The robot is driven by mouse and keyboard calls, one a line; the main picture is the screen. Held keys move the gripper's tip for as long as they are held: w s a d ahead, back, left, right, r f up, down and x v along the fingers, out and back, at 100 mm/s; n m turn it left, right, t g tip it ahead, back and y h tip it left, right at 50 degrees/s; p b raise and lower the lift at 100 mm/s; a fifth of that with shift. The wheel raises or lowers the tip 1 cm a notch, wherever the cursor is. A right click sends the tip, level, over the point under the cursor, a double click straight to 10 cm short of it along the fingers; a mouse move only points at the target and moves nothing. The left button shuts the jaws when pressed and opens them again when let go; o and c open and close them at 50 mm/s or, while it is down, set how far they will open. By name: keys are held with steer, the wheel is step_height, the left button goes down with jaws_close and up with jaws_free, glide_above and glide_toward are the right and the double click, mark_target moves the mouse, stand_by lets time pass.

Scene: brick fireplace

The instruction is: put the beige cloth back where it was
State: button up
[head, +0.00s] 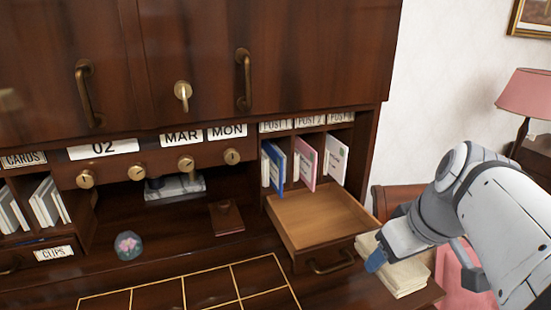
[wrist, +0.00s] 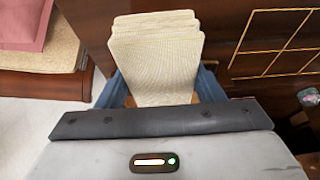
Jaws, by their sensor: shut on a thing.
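The beige cloth (head: 402,275) is a folded stack at the right end of the desk, just right of the open drawer. My gripper (head: 372,262) is at its near left side, with a blue finger beside it. In the wrist view the folded cloth (wrist: 158,60) lies between the two blue fingers of my gripper (wrist: 163,88), which is shut on it. The cloth's layered far edge shows. Whether it rests on the desk or is lifted slightly, I cannot tell.
The open wooden drawer (head: 318,215) is empty. Upright cards (head: 305,160) stand in the slots above it. A glass paperweight (head: 128,245) and a gold grid (head: 200,290) are on the desktop. A pink-shaded lamp (head: 540,95) stands at the far right.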

steer(key=shift+w+a, duration=0.35)
steer(key=shift+w, duration=0.05)
steer(key=p, duration=0.4)
glide_toward(324, 225)
steer(key=shift+w+a+f, duration=0.1)
steer(key=shift+w+f, duration=0.1)
steer(key=shift+w, duration=0.3)
steer(key=shift+w+a+f, duration=0.1)
steer(key=shift+w+f, duration=0.1)
steer(key=shift+w, duration=0.3)
step_height(324, 225, down, 4)
steer(key=shift+s+r, duration=0.1)
steer(key=shift+r, duration=0.05)
steer(key=shift+w+f, duration=0.25)
steer(key=shift+f, duration=0.35)
steer(key=shift+f, duration=0.2)
steer(key=o, duration=0.9)
